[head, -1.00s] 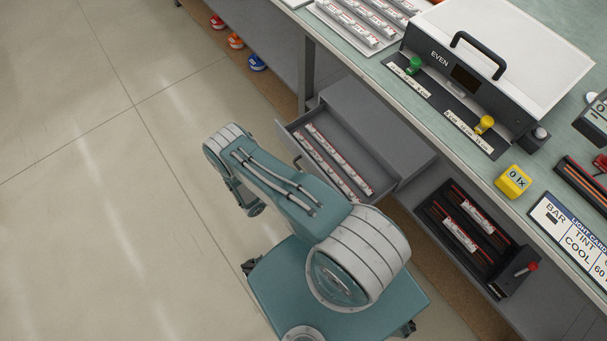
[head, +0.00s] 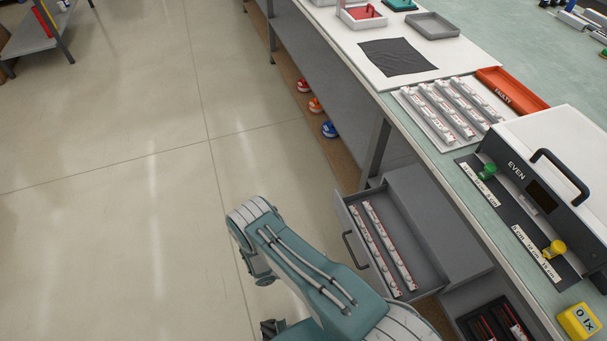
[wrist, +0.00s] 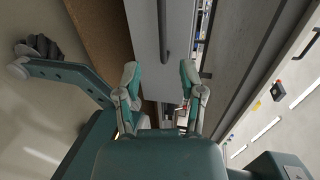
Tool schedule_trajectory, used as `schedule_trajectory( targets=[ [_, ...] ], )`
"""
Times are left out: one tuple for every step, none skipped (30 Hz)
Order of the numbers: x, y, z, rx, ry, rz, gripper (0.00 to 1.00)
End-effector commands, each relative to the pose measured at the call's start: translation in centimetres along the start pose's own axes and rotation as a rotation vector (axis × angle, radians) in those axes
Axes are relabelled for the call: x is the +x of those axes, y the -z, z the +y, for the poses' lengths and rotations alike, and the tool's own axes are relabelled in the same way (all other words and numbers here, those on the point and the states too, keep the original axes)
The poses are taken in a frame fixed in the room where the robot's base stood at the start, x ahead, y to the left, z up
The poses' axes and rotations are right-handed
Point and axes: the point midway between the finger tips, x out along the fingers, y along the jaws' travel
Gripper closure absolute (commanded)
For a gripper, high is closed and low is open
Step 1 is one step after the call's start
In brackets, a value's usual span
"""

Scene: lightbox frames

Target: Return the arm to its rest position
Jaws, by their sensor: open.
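My arm (head: 305,275) shows at the lower middle of the head view, folded, with its elbow end over the floor to the left of the open drawer. My gripper is hidden in the head view. In the wrist view my gripper (wrist: 160,88) has its two fingers spread apart with nothing between them. A grey drawer front with a bar handle (wrist: 165,35) lies beyond the fingertips, apart from them as far as I can tell.
The open drawer (head: 425,262) holds two light bars and juts from under the workbench, close to my arm. The bench carries the EVEN lightbox (head: 575,165), a rack of bars (head: 418,112) and a red FAULTY tray (head: 512,88). The floor (head: 110,220) at left is clear.

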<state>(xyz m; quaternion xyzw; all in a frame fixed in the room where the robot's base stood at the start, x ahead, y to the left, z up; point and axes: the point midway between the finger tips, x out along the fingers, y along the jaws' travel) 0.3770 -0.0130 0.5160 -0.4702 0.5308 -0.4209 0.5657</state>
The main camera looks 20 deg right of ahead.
Motion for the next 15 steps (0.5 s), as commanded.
schedule_trajectory(
  targets=[
    [0.0,0.0,0.0,0.000,0.000,0.000,0.49],
    [0.0,0.0,0.0,0.000,0.000,0.000,0.49],
    [0.0,-0.1,-0.1,0.002,0.000,0.001,0.49],
    [-0.1,-0.2,-0.2,0.007,-0.002,0.003,0.49],
    [-0.2,-0.4,-0.4,0.018,-0.005,0.006,0.49],
    [-0.4,-0.8,-0.9,0.041,-0.013,0.016,0.49],
    [-0.7,-1.1,-1.5,0.064,-0.020,0.025,0.49],
    [-0.9,-1.6,-2.2,0.093,-0.029,0.036,0.49],
    [-1.4,-2.3,-3.3,0.140,-0.042,0.057,0.49],
    [-1.7,-2.9,-4.2,0.179,-0.053,0.073,0.49],
    [-2.0,-3.4,-5.2,0.221,-0.065,0.092,0.49],
    [-2.4,-4.0,-6.6,0.278,-0.081,0.117,0.49],
    [-2.7,-4.4,-7.6,0.319,-0.093,0.137,0.49],
    [-3.0,-4.9,-8.6,0.360,-0.104,0.155,0.49],
    [-3.4,-5.3,-9.9,0.416,-0.118,0.182,0.49]
  ],
)
